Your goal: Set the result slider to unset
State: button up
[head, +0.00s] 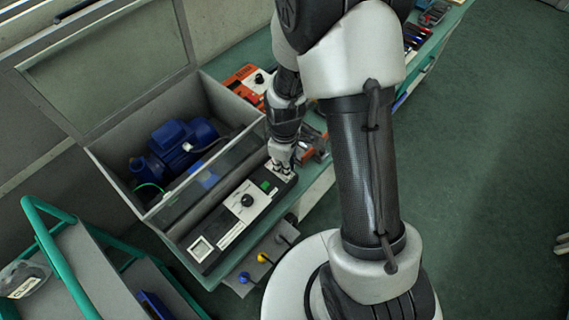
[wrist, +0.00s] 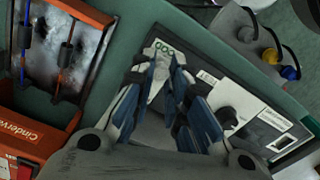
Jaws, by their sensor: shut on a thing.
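The control panel (head: 235,217) is a long black and white unit in front of the grey test box. It has a round black knob (head: 247,200), a square meter (head: 202,248) and a green patch (head: 267,187). My gripper (head: 283,170) reaches down onto the panel's far right end. In the wrist view my gripper (wrist: 166,66) is closed over the same end, beside small green marks (wrist: 164,46). The result slider is hidden between my fingers, so its position cannot be read. The panel's knob (wrist: 228,117) and meter (wrist: 282,143) lie to the right there.
The grey box (head: 110,165) with a raised clear lid holds a blue pump (head: 180,140). A grey block with blue, yellow and black plugs (head: 264,257) sits at the bench front. An orange case (wrist: 40,135) lies left of my gripper. A green-railed trolley (head: 85,265) stands lower left.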

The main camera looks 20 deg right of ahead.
grip_shut()
jog(key=shift+w, duration=0.1)
jog(key=shift+w+a, duration=0.55)
jog(key=shift+w, duration=0.3)
jog(key=o, duration=0.7)
grip_release()
jog(key=shift+c, duration=0.2)
jog(key=shift+r, duration=0.1)
notch_tip(320, 180, up, 12)
